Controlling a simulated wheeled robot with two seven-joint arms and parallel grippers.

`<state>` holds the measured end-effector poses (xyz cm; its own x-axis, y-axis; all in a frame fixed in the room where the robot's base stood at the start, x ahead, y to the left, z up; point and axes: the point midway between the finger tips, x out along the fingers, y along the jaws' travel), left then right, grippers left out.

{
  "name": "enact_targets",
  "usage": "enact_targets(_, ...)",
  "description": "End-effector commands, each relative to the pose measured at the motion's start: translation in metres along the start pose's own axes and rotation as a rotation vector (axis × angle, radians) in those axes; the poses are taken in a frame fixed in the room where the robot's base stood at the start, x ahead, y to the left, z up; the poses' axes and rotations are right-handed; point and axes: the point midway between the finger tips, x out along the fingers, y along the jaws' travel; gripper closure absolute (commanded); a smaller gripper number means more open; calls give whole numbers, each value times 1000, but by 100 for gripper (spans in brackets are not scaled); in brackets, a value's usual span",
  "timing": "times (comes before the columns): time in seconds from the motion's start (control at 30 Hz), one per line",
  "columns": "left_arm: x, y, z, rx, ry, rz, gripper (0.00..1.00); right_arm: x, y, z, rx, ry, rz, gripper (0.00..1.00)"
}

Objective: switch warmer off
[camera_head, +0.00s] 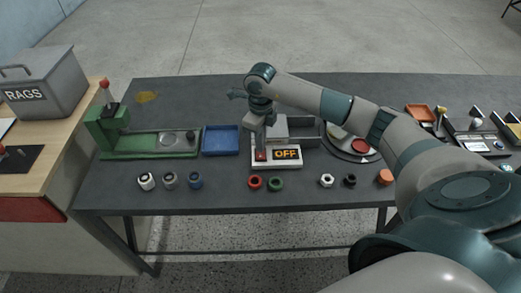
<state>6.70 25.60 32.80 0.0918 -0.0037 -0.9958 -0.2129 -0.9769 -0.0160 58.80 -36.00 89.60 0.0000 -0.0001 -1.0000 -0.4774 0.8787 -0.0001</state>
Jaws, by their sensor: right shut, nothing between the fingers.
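The warmer (275,163) is a pale box near the middle of the dark table, with a grey block behind its front panel. Its display (287,154) reads OFF in orange letters. A small red switch (261,156) sits left of the display. My right gripper (261,150) points down at the switch, its fingers shut and empty. The fingertips are at or just above the switch; I cannot tell if they touch it. My right arm crosses from the lower right and hides part of the table. My left gripper is not in view.
A blue tray (221,141) and a green fixture (150,144) with a red-knobbed lever stand left of the warmer. Several nuts and rings lie along the front, including a red ring (255,182). A round turntable (352,146) is to the right. A grey RAGS box (45,82) stands on the side bench.

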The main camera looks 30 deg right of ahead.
Motion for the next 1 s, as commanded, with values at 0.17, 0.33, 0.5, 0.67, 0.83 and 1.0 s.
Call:
enact_targets(0.17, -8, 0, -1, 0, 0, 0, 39, -14, 0, 0, 1, 0, -1, 100)
enact_targets(0.33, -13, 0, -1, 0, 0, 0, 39, -26, -1, 0, 1, 0, -1, 100)
enact_targets(0.5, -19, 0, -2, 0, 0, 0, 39, -36, 0, 0, 0, -1, -1, 100)
enact_targets(0.67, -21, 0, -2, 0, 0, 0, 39, -42, 0, 0, 0, 0, 0, 100)
enact_targets(0.83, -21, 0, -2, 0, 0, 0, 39, -42, 0, 0, 0, 0, 0, 100)
enact_targets(1.0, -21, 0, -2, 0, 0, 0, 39, -42, 0, 0, 0, 0, 0, 100)
